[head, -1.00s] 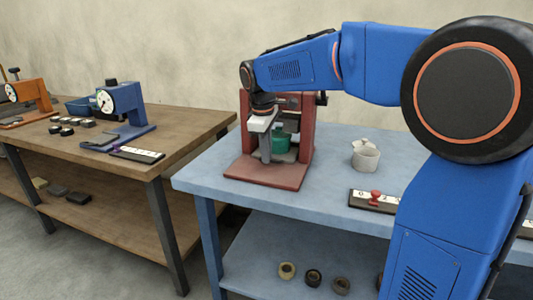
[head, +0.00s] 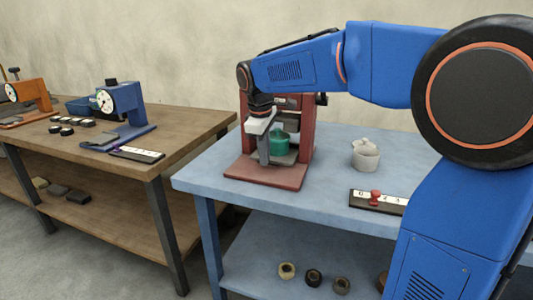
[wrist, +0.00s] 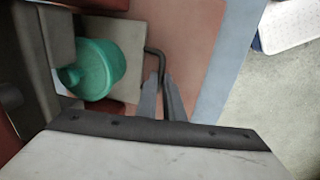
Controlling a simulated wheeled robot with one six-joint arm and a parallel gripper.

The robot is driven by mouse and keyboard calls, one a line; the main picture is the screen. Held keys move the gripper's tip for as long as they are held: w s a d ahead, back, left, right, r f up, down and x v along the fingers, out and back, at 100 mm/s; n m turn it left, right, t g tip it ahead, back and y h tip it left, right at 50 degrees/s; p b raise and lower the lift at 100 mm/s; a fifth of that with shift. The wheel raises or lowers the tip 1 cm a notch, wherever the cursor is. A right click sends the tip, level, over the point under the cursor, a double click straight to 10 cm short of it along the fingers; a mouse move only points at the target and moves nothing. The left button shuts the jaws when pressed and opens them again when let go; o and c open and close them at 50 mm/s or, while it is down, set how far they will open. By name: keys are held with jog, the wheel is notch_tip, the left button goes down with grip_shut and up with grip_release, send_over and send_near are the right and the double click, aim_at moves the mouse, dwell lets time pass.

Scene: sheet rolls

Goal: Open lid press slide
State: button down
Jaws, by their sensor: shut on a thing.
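A red press (head: 308,130) stands on the blue table. A green lidded pot (head: 278,141) sits in it, on a flat grey-beige slide (wrist: 128,36). The pot also shows in the wrist view (wrist: 100,70), with a small knob on its side toward the left. A dark bent handle (wrist: 155,52) sticks out from the slide's edge. My gripper (wrist: 163,88) is shut on this handle, just beside the slide. In the head view my gripper (head: 264,158) is at the front of the press and partly hides the slide; the handle cannot be made out there.
A white lidded pot (head: 365,156) and a dark number strip with a red knob (head: 375,198) stand to the right on the blue table (head: 335,185). Several rolls lie on the lower shelf. A wooden table (head: 185,125) with a blue press (head: 125,105) stands to the left.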

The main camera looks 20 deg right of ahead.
jog(key=s+a, duration=0.2)
jog(key=s, duration=0.1)
jog(key=s+a, duration=0.2)
jog(key=s, duration=0.1)
jog(key=s+a, duration=0.2)
jog(key=s, duration=0.1)
jog(key=shift+a, duration=0.35)
jog(key=c, duration=1.9)
grip_release()
jog(key=shift+s+r, duration=0.1)
jog(key=shift+r, duration=0.05)
notch_tip(320, 180, up, 17)
jog(key=s+a, duration=0.2)
jog(key=shift+s, duration=0.35)
